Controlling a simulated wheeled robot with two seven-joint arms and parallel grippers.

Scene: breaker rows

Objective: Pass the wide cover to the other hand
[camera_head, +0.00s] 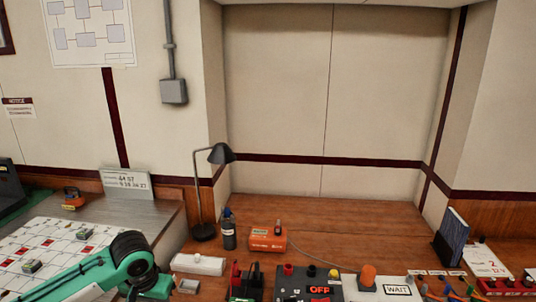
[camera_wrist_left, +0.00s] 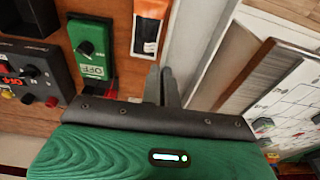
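I cannot make out the wide cover for certain in either view. A long whitish block with a small knob (camera_head: 198,264) lies on the wooden bench near my left arm, and I cannot tell whether it is the cover. My left gripper (camera_wrist_left: 161,70) shows in the left wrist view with its two grey fingers close together and nothing visible between them. It is beside a white-sided piece with an orange part (camera_wrist_left: 150,10). In the head view my green left arm comes in from the lower left, and its fingers are not visible. My right gripper is in neither view.
A green switch box marked OFF (camera_wrist_left: 92,50) stands close to the left gripper. A dark panel with a red OFF display (camera_head: 318,291) is at the front. A black bottle (camera_head: 229,234), desk lamp (camera_head: 221,154) and orange box (camera_head: 267,240) stand behind. The back of the bench is clear.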

